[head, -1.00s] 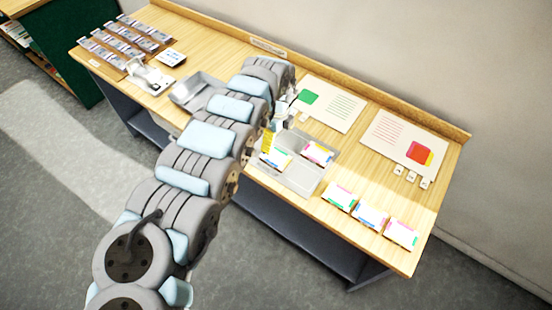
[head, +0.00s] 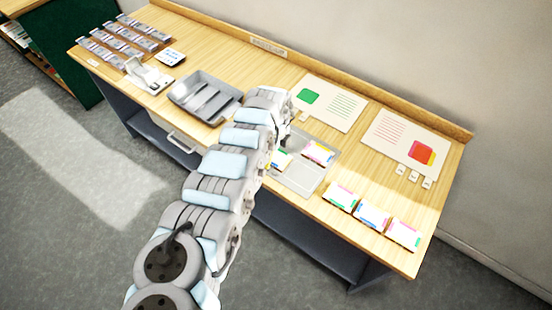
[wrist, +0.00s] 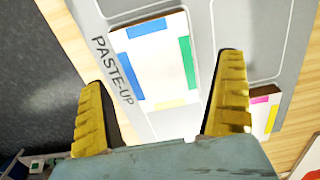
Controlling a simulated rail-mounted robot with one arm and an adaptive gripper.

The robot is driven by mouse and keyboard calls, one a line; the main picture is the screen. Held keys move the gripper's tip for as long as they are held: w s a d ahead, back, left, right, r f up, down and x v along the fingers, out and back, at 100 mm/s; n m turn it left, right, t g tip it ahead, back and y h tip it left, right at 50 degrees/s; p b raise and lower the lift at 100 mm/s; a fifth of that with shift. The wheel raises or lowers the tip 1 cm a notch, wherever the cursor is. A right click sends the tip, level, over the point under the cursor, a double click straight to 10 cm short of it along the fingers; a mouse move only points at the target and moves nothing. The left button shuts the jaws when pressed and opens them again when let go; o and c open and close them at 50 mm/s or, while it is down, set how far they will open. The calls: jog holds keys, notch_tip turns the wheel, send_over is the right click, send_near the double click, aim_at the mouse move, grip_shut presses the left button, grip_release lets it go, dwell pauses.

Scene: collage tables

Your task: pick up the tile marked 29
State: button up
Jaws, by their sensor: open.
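A white tile with blue, green and yellow edge marks (wrist: 155,62) lies in the grey tray marked PASTE-UP (wrist: 203,22). In the head view this tile (head: 283,160) is partly hidden by my arm. My gripper (wrist: 160,70) is open above it, with one yellow finger on each side of the tile in the wrist view and nothing held. I cannot tell the height gap. A second tile with pink and yellow marks (head: 318,151) lies in the same tray (head: 299,180); it also shows in the wrist view (wrist: 262,116). No number 29 is readable on any tile.
Several similar tiles (head: 371,216) lie along the front right edge. Two printed sheets (head: 335,103) lie at the back, with small white tags (head: 413,176) nearby. A grey compartment tray (head: 205,98) stands left of my arm. Racks of small pieces (head: 125,38) fill the far left.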

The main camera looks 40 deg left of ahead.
notch_tip(320, 180, down, 2)
jog(key=c, duration=1.2)
jog(key=shift+o, duration=0.2)
jog(key=shift+r, duration=0.15)
